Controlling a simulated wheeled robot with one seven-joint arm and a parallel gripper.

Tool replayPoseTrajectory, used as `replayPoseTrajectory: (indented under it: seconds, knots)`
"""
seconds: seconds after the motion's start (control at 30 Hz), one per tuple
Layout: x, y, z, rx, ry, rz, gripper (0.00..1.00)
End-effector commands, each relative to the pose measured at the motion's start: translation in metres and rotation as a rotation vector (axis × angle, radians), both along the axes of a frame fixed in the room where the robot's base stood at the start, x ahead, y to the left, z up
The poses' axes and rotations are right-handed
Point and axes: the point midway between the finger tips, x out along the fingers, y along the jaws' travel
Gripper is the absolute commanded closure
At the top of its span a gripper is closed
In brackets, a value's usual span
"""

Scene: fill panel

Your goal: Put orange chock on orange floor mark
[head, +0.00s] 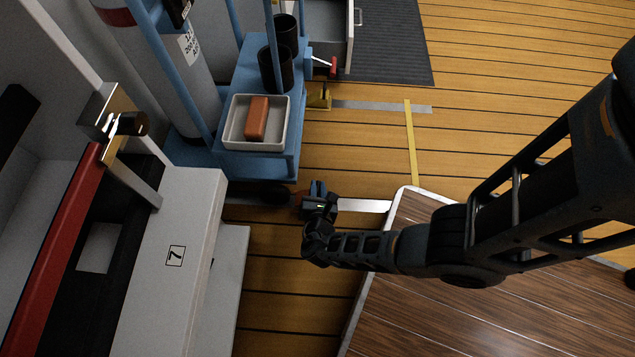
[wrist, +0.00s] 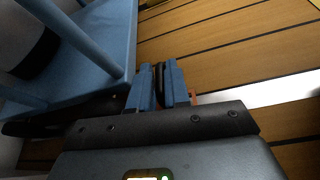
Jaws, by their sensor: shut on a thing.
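My gripper (head: 316,194) is low over the floor beside the blue cart's front corner. It is shut on the orange chock (head: 298,201), which is mostly hidden by the fingers and shows only as a small red-orange patch. In the wrist view, my gripper's blue fingers (wrist: 164,88) are close together, and a sliver of the orange chock (wrist: 195,97) shows at their right. I cannot make out an orange floor mark in either view.
The blue cart (head: 228,160) carries a white tray (head: 258,146) with an orange-brown block (head: 257,118). A yellow chock (head: 319,97) stands by the cart. A pale strip (head: 363,205) and yellow strip (head: 411,140) lie on the wooden floor. A dark wood top (head: 440,310) is below my arm.

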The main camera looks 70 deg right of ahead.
Motion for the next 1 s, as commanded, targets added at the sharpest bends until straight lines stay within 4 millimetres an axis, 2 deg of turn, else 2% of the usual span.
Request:
replayPoseTrajectory:
  seconds: [0.13,0.37,0.63,0.67,0.7,0.9,1.0]
  knots:
    - [0.004,-0.009,-0.003,-0.001,-0.001,-0.001,1.00]
    - [0.004,-0.007,-0.035,-0.001,0.000,0.000,1.00]
    - [0.003,-0.007,-0.035,0.000,-0.001,0.000,1.00]
    - [0.003,-0.007,-0.035,0.001,0.000,-0.001,0.81]
    - [0.003,-0.007,-0.035,0.001,0.001,-0.001,0.77]
    - [0.003,-0.007,-0.035,0.001,0.000,0.000,0.58]
    - [0.003,-0.007,-0.035,0.001,0.000,0.000,0.58]
